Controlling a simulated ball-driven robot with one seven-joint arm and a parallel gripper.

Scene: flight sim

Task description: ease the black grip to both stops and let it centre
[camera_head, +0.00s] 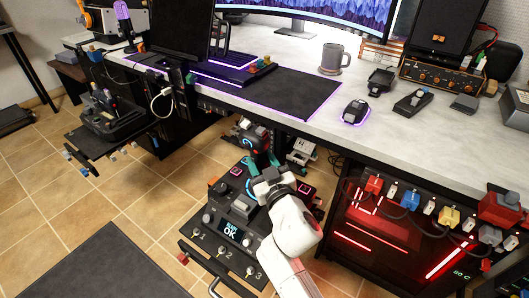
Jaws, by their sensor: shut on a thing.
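The black grip (258,138) of a stick stands on a dark control panel (215,222) below the front edge of the desk. Its top shows with a small blue-lit ring and a red mark. My gripper (263,161) reaches it from the lower right and is shut on it. The fingers and my white arm hide the grip's lower part and base. I cannot tell which way the grip leans. The panel has a small screen reading "OK", knobs, lit buttons and numbered switches.
The desk (300,100) edge runs close behind the grip. A throttle-like unit (105,112) stands on a side shelf at left. A red-lit computer case (385,235) stands at right, with coloured switches (410,200) above it. The tiled floor at left is open around a dark mat (95,265).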

